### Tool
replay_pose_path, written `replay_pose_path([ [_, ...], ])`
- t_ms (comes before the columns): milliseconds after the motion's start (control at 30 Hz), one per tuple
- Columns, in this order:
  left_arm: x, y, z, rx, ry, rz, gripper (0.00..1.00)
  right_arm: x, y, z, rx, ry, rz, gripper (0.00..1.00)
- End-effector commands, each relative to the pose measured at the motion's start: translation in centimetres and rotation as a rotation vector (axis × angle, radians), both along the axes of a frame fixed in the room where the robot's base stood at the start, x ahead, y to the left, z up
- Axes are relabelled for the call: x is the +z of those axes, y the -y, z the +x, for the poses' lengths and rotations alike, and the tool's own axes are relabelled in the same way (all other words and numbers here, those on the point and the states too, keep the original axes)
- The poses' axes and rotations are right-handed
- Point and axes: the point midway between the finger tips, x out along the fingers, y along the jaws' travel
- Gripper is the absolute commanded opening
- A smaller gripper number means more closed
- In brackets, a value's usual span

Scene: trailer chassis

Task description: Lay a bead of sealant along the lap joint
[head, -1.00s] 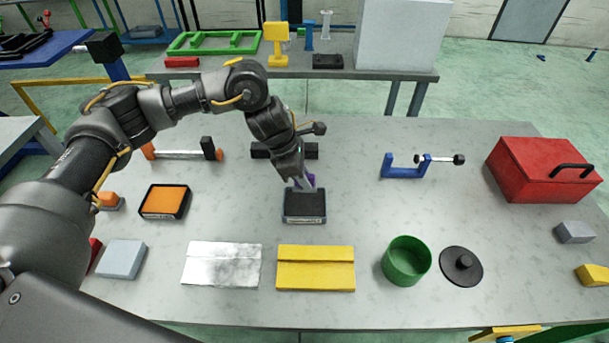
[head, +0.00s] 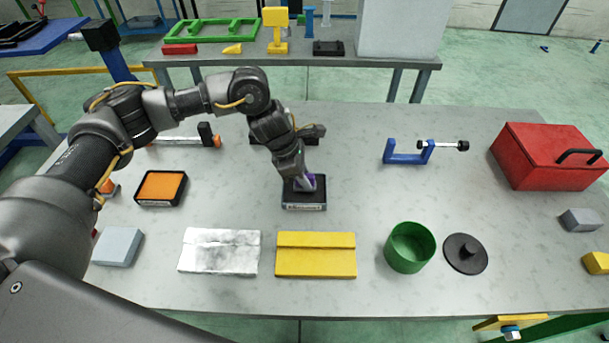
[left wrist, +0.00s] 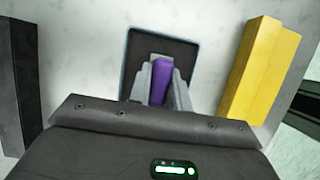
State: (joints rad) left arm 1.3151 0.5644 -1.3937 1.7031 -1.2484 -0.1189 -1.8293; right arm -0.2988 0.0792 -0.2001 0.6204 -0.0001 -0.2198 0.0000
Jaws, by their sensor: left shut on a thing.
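My left gripper (head: 305,185) is shut on a small purple tool (left wrist: 161,82). It points down over a black, flat-topped pad or tray (head: 303,206) near the middle of the table; whether the purple tool touches the pad, I cannot tell. The pad also shows in the left wrist view (left wrist: 140,50). A yellow plate with a seam across it (head: 316,262) lies in front of the pad, and a silver plate with a similar seam (head: 219,258) lies to its left. Which one is the lap joint is not certain. My right gripper is out of view.
An orange-topped black box (head: 160,187) and a grey-blue block (head: 118,247) are at left. A green cup (head: 409,250), a black lid (head: 466,254), a blue clamp (head: 408,157) and a red toolbox (head: 545,158) are at right. A black bar lies behind the gripper.

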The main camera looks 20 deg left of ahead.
Motion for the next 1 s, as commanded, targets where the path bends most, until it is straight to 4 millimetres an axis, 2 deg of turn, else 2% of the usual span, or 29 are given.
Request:
replay_pose_path([
  [1000,-0.66,0.01,0.02,0.000,0.000,-0.001,0.01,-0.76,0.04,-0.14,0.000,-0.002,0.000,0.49],
])
